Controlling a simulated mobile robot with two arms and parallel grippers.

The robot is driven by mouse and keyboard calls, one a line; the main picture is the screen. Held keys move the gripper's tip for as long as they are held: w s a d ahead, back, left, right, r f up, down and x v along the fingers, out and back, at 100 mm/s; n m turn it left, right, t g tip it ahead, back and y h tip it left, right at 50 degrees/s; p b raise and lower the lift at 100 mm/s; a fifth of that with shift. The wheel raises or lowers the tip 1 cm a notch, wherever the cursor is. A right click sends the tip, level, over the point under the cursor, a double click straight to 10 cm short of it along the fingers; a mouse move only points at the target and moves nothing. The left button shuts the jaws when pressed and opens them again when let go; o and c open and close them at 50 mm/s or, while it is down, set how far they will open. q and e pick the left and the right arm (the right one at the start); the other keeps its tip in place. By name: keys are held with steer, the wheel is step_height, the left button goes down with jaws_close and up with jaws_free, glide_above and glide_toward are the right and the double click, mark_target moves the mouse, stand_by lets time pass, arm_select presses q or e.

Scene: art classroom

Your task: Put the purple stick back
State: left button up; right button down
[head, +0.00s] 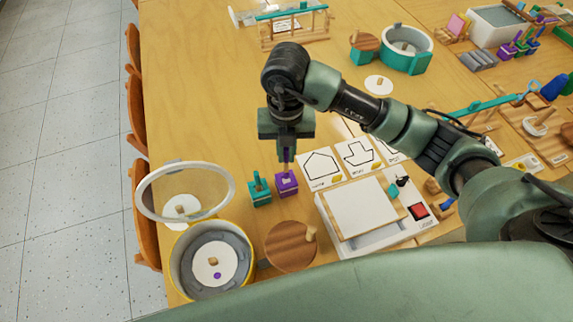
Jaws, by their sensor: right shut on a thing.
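My right gripper (286,140) points down over the table, shut on the purple stick (286,166). The stick is upright and thin, mostly hidden by the gripper. Directly below it is a small purple block holder (287,184). The stick's lower end meets the holder in the picture; I cannot tell whether it is inside it or just above. A teal block with a teal stick (259,190) stands just left of the purple holder. My left gripper is not in view.
Drawing cards (321,168) and a white board on a box (360,207) lie to the right. A round yellow-rimmed container (211,262), a clear ring lid (187,190) and a wooden disc (290,246) are in front. The table left of the gripper is clear.

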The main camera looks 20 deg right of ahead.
mark_target(286, 177)
steer(key=shift+f, duration=0.85)
step_height(286, 177, down, 4)
steer(key=shift+f+p, duration=0.2)
steer(key=shift+p, duration=0.1)
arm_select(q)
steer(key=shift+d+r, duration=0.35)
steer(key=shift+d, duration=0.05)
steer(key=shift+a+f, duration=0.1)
arm_select(e)
steer(key=shift+f, duration=0.1)
steer(key=c, duration=1.9)
jaws_free()
steer(key=shift+f, duration=0.1)
steer(key=o, duration=0.4)
